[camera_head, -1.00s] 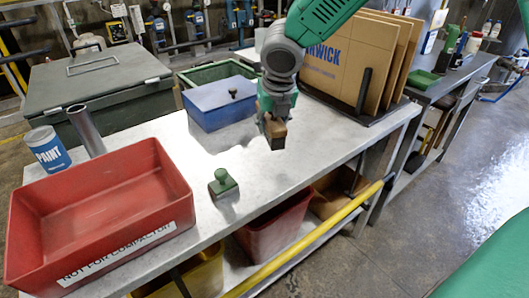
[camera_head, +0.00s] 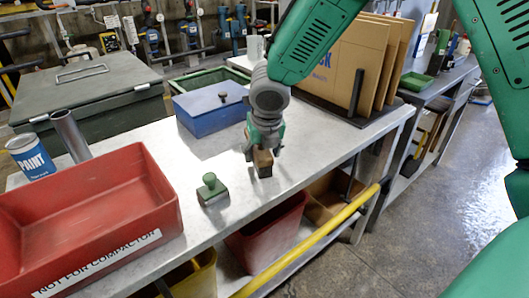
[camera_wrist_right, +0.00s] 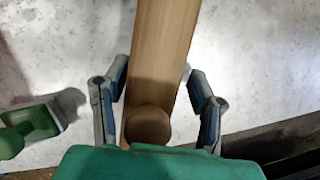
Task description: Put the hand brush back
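A brown wooden piece (camera_head: 263,162), which I take to be the hand brush, is at my right gripper (camera_head: 262,150) over the front part of the workbench. In the right wrist view the wood (camera_wrist_right: 163,50) runs up between the two fingers (camera_wrist_right: 158,85), with a round wooden end close to the palm. No bristles show. I cannot tell whether its lower end touches the bench. My left gripper is not in view.
On the bench (camera_head: 225,215) are a green knobbed block (camera_head: 212,188), a blue lidded box (camera_head: 207,111), a red bin (camera_head: 160,182), a paint can (camera_head: 31,157), a metal tube (camera_head: 70,136) and upright cardboard (camera_head: 350,65). A yellow rail (camera_head: 320,235) runs along the front.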

